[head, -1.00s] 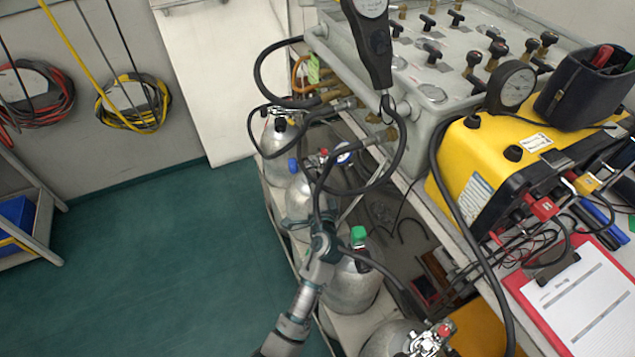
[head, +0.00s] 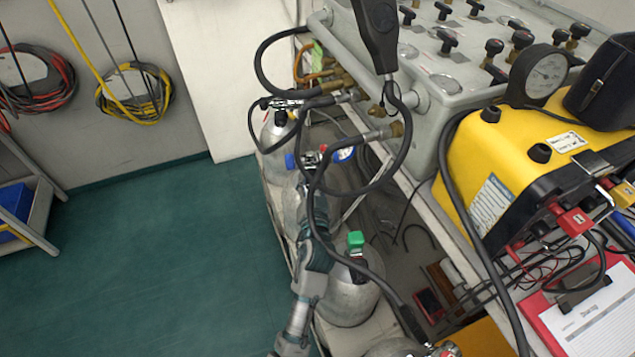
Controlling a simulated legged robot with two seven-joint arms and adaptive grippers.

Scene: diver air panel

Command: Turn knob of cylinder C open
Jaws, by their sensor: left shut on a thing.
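A grey cylinder with a blue knob (head: 291,161) stands second from the far end of the row. I cannot read which cylinder is C. My left gripper (head: 311,168) reaches up from the bottom to this cylinder's valve, just right of the blue knob. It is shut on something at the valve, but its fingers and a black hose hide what. The cylinder with a green knob (head: 356,241) stands nearer, right of my left arm. The far cylinder (head: 276,137) has a dark top. A nearest cylinder (head: 395,348) is cut off at the bottom. My right gripper is not in view.
Black hoses (head: 400,150) loop over the cylinders from the grey valve panel (head: 440,100). A yellow case (head: 500,165), a pressure gauge (head: 545,75) and a red clipboard (head: 545,320) are at the right. The green floor (head: 160,260) is clear at the left.

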